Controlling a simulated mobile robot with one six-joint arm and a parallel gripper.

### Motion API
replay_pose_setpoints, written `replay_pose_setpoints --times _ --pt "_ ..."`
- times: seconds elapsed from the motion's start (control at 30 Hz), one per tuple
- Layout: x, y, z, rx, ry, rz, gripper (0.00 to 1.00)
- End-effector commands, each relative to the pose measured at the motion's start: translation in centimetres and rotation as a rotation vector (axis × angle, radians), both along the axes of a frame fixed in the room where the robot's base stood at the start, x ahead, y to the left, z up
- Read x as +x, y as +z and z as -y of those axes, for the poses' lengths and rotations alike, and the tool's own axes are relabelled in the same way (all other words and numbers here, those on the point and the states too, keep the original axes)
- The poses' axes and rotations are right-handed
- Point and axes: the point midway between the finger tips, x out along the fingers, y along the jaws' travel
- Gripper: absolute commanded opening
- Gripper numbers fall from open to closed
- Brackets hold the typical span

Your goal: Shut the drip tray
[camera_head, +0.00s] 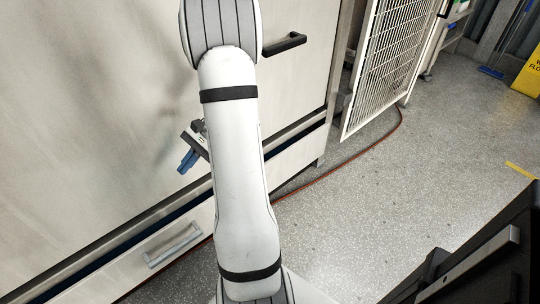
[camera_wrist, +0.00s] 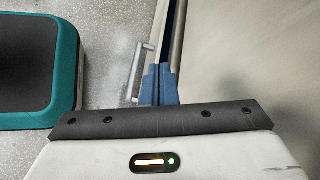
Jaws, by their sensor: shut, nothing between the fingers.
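The drip tray (camera_head: 128,276) is a low pale drawer front at the foot of the washer, with a grey bar handle (camera_head: 172,246). A dark gap runs between its top edge and the machine body, so it looks partly pulled out. The handle (camera_wrist: 138,72) also shows in the wrist view, just left of the fingers. My gripper (camera_head: 187,162) has blue fingers, shut and empty, above the tray front in the head view. In the wrist view the fingertips (camera_wrist: 159,70) overlap the tray's edge and gap; I cannot tell whether they touch. My arm hides part of the tray's right side.
The washer's large pale panel (camera_head: 90,100) rises behind, with a black handle (camera_head: 285,44). A white mesh gate (camera_head: 385,60) stands to the right. A red hose (camera_head: 340,165) lies on the speckled floor (camera_head: 400,190), which is mostly clear. A yellow sign (camera_head: 529,72) stands far right.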

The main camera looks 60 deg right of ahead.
Motion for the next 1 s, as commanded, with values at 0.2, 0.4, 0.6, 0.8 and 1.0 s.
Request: replay_pose_setpoints --times 0.2,0.4,0.6,0.8,1.0 --pt "-0.3 -7.5 12.0 0.292 -0.463 0.024 0.0" --pt "-4.9 -15.2 23.1 0.532 -0.886 0.12 0.0" --pt "-12.9 -23.0 31.5 0.718 -1.263 0.261 0.0" --pt "-19.0 -27.9 35.1 0.81 -1.485 0.369 0.0" --pt "-20.1 -29.2 36.0 0.832 -1.542 0.402 0.0"
